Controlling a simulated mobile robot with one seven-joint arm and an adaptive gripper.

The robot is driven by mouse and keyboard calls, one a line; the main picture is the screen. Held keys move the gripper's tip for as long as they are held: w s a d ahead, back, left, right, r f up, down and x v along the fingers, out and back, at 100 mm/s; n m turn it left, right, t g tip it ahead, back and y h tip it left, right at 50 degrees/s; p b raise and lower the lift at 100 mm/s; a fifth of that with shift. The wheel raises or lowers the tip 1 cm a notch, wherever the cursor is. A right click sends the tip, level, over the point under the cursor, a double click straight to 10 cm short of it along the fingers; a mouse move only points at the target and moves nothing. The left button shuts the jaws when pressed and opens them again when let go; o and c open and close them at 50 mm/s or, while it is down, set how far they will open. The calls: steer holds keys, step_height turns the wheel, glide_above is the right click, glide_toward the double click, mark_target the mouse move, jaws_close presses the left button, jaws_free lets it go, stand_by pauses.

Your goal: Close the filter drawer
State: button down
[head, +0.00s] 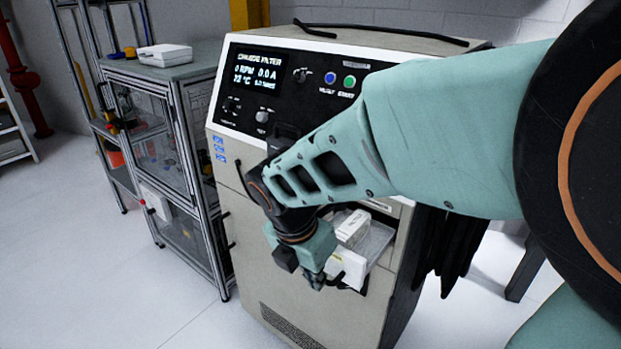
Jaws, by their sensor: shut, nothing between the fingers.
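The filter drawer (378,247) is pulled out from the front of the beige machine (268,272). A white filter box (352,228) with a dark label sits in it. My gripper (316,281) is shut and empty, at the drawer's front left side. It overlaps the drawer front in the head view, and I cannot tell whether it touches. My teal arm crosses in front of the machine and hides part of the drawer and the opening around it.
The machine's control panel (262,88) with display and buttons is above my arm. A metal-framed glass cabinet (178,120) stands close on the left, with a white case (165,54) on top. Dark hanging strips (452,245) are at the right. The floor in front is clear.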

steer(key=p, duration=0.6)
glide_above(360, 244)
steer(key=s+a, duration=0.2)
steer(key=s, duration=0.1)
steer(key=shift+w+d, duration=0.15)
steer(key=shift+w, duration=0.05)
steer(key=shift+w+d, duration=0.45)
steer(key=shift+w, duration=0.2)
steer(key=shift+a, duration=0.1)
